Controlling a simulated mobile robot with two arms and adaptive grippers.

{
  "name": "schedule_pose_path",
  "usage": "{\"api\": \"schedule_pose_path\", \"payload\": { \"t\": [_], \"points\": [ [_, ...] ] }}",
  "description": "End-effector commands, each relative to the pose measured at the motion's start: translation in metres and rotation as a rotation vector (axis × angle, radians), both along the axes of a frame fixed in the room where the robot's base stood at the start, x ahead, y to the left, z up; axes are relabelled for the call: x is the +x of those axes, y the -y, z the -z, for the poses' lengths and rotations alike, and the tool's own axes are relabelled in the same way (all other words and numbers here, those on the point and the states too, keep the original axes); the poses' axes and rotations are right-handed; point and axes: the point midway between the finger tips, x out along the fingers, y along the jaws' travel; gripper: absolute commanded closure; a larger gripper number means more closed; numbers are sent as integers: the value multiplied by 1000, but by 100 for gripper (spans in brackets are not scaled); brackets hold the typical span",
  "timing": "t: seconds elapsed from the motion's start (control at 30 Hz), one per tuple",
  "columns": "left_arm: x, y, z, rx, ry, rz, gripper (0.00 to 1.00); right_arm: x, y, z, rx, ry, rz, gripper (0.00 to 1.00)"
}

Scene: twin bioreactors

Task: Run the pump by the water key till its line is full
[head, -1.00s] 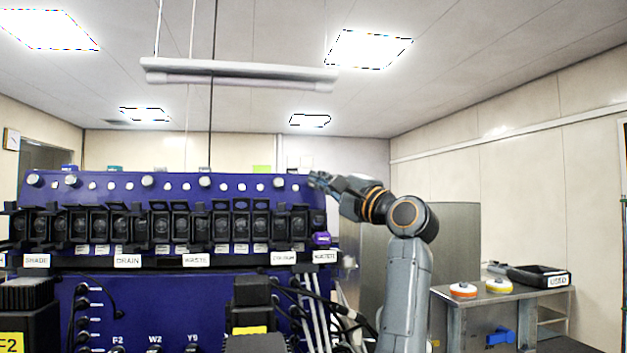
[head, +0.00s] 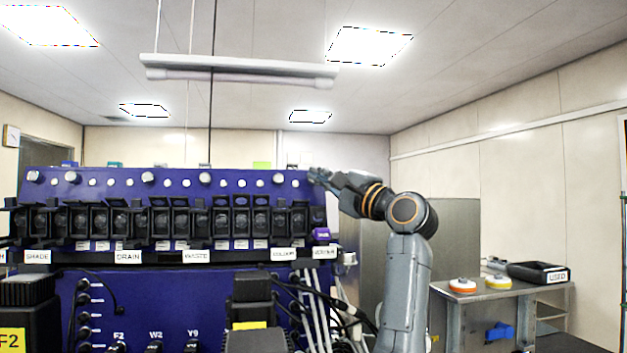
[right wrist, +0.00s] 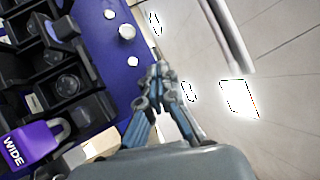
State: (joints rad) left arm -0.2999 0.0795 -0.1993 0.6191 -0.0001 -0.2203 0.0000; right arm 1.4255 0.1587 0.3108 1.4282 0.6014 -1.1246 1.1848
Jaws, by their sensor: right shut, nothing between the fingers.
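A blue panel (head: 110,185) carries a row of white round keys; a large one (head: 279,178) is near its right end. Below runs a row of black pump heads (head: 120,222) with round windows. The white label (head: 324,252) at the right end is too blurred to read surely. I cannot tell which key is the water key, or whether any line is full. My right gripper (head: 315,175) is shut and empty at the panel's upper right corner. In the right wrist view its fingertips (right wrist: 160,72) are beside a small white key (right wrist: 132,61), with no clear contact. My left gripper is not in view.
At right, a metal table (head: 445,293) bears two round pieces and a black tray (head: 525,270) labelled USED.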

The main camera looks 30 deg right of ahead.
Motion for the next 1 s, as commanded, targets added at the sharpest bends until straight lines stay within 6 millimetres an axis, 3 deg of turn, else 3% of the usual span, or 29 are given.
{"api": "schedule_pose_path", "payload": {
  "t": [1.0],
  "points": [
    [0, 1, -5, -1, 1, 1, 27, 8, 2, 2, 0, 0, 0, 100]
  ]
}}
